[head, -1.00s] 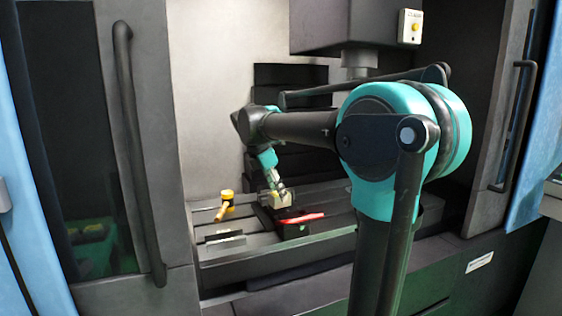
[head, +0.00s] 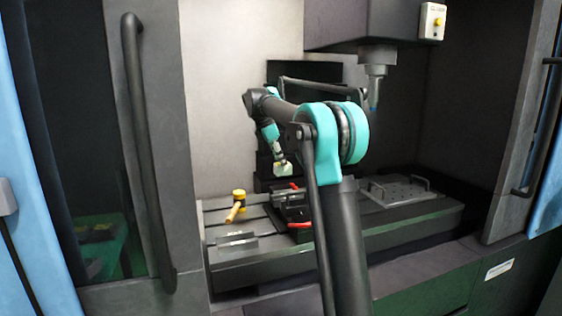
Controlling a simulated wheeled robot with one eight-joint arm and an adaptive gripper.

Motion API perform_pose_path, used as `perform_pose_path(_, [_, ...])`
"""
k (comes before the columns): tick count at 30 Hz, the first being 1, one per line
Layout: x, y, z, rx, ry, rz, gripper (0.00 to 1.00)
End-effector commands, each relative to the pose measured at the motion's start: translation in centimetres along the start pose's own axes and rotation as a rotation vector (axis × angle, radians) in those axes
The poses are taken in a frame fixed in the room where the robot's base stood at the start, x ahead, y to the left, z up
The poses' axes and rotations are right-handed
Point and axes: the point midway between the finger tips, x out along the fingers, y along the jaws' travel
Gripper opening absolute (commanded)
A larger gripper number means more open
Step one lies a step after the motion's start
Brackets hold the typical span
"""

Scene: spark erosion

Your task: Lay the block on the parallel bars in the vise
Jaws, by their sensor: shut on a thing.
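My gripper (head: 281,161) is shut on the pale block (head: 284,170) and holds it in the air. The block shows as a small, light cube below the fingers. The dark vise (head: 291,215) stands on the machine table, under and slightly right of the block in the picture, with a clear gap between them. Red parts show at the vise's top and front. My arm hides part of the vise's right side. The parallel bars inside it are too small to make out.
A yellow-headed mallet (head: 238,207) and a grey metal piece (head: 236,240) lie on the slotted table (head: 222,260) left of the vise. A plate with handles (head: 398,190) stands at right. The machine head's spindle (head: 376,75) hangs above, right of my arm.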

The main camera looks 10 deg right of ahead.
Motion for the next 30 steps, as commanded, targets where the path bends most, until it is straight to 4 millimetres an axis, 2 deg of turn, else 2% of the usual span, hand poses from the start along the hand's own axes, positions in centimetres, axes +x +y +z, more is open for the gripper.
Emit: perform_pose_path(30, [6.7, 0.0, -2.8, 0.000, 0.000, 0.000, 0.00])
